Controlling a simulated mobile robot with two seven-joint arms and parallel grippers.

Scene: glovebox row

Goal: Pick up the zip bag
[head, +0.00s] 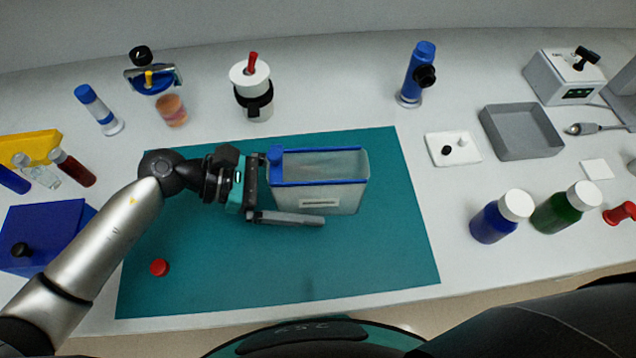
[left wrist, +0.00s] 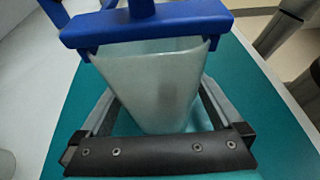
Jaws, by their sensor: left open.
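The zip bag (head: 340,195) looks like a translucent, box-shaped pouch with a blue strip along its top and a pale label on its front. It stands upright on the teal mat (head: 370,260). My left gripper (head: 308,192) reaches in from the left. One finger lies along the front of the bag, and the other is mostly hidden behind it. In the left wrist view the bag (left wrist: 150,85) sits between the two spread fingers, below its blue top bar. The fingers are open, and I cannot tell whether either touches it. My right gripper is out of view.
A red cap (head: 159,267) lies on the mat's left part. A white and black canister (head: 252,92) and a blue-topped vial (head: 98,108) stand behind. A grey tray (head: 520,131) and blue (head: 500,217) and green (head: 565,208) bottles stand right.

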